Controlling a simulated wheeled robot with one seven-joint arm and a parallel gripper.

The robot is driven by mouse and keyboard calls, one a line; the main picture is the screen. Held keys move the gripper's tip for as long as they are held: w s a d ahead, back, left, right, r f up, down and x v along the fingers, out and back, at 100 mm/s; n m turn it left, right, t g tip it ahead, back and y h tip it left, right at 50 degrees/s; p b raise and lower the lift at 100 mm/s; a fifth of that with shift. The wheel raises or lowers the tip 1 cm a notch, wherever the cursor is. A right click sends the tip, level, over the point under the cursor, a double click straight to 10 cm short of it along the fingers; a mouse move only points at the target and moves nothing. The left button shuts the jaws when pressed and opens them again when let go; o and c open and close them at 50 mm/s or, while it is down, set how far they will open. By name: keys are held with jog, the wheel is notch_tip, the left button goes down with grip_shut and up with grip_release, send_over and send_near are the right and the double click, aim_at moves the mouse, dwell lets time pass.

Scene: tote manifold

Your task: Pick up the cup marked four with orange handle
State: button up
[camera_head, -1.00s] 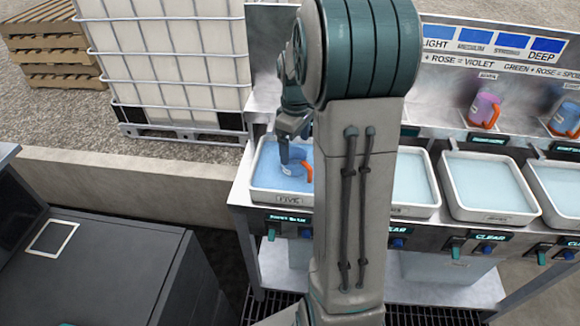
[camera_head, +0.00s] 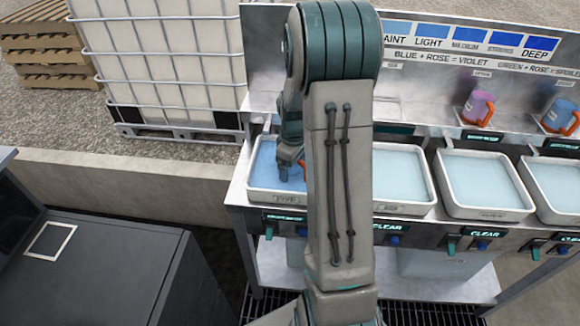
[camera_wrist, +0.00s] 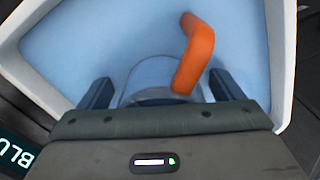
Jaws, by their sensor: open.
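A cup with an orange handle (camera_wrist: 195,55) stands in the pale blue liquid of the leftmost tray (camera_head: 262,196). Its clear, bluish body (camera_wrist: 155,75) lies between the two fingers of my gripper (camera_wrist: 160,92) in the wrist view, with a finger apart on each side. The fingers are open. In the head view my gripper (camera_head: 290,168) reaches down into that tray, and only a bit of the orange handle (camera_head: 302,166) shows beside it. My arm and gripper hide the rest of the cup. No mark on it can be read.
More trays of pale liquid (camera_head: 486,212) stand in a row to the right. A violet cup (camera_head: 477,105) and a blue cup (camera_head: 559,113), both with orange handles, sit on the back shelf. The tray's wall (camera_wrist: 280,60) rises close to the gripper's right. A caged white tank (camera_head: 160,60) stands behind left.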

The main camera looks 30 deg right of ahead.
jog(key=c, duration=1.1)
jog(key=shift+c, duration=0.3)
